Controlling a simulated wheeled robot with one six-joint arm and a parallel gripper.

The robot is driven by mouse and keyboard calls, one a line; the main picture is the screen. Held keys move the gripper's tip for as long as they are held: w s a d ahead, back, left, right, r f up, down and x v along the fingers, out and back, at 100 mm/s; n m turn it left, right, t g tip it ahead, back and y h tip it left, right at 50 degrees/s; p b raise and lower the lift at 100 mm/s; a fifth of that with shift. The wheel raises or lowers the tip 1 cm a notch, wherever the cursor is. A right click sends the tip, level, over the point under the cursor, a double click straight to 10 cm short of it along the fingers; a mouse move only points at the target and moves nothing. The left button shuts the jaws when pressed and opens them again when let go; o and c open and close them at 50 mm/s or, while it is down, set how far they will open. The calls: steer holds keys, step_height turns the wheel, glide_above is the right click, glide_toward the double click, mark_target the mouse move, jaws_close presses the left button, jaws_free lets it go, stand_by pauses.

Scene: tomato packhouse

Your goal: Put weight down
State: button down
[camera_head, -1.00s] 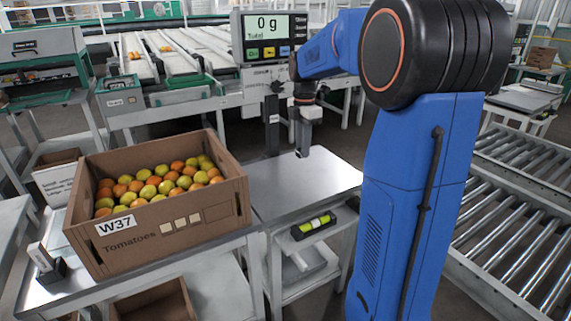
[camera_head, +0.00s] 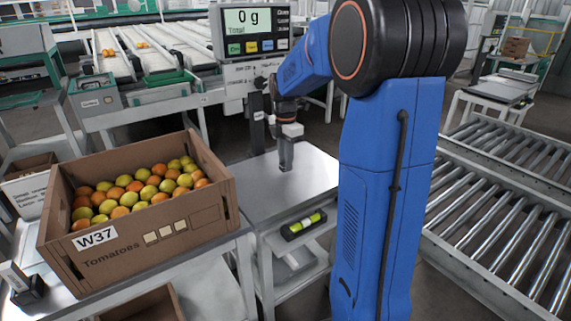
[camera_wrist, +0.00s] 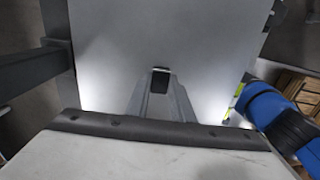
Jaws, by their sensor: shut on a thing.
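My gripper (camera_head: 286,166) points down over the steel plate of the scale (camera_head: 308,174). In the wrist view its fingers (camera_wrist: 160,84) are shut on a small dark weight (camera_wrist: 160,80), with the bare plate (camera_wrist: 105,50) behind it. The weight is barely visible in the head view. I cannot tell whether its underside touches the plate. The scale's display (camera_head: 252,23) reads 0 g.
A cardboard crate of tomatoes (camera_head: 160,235) marked W37 stands on the left bench. A black spirit level with a green-yellow vial (camera_head: 303,225) lies below the plate's front edge. Roller conveyors (camera_head: 500,220) lie at the right. The plate around my gripper is clear.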

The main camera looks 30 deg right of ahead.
steer(key=shift+f, duration=0.6)
steer(key=c, duration=1.6)
jaws_free()
steer(key=shift+f, duration=0.1)
steer(key=shift+o, duration=0.2)
step_height(320, 180, up, 12)
steer(key=f, duration=0.1)
steer(key=s+a+r+m+t, duration=0.1)
steer(key=s+a+r+m, duration=0.1)
steer(key=s+a+m, duration=0.35)
steer(key=s+a+f+m+t, duration=0.1)
steer(key=s+a+f+m, duration=0.2)
steer(key=s, duration=0.5)
steer(key=s+a+f+m+t, duration=0.1)
steer(key=s+a+f+m, duration=0.2)
steer(key=s, duration=0.5)
steer(key=s+a+f+m+t, duration=0.1)
steer(key=s+a+f+m, duration=0.2)
steer(key=s+m, duration=0.4)
steer(key=shift+s+a+t, duration=0.4)
steer(key=shift+s+a, duration=0.35)
steer(key=shift+s, duration=0.2)
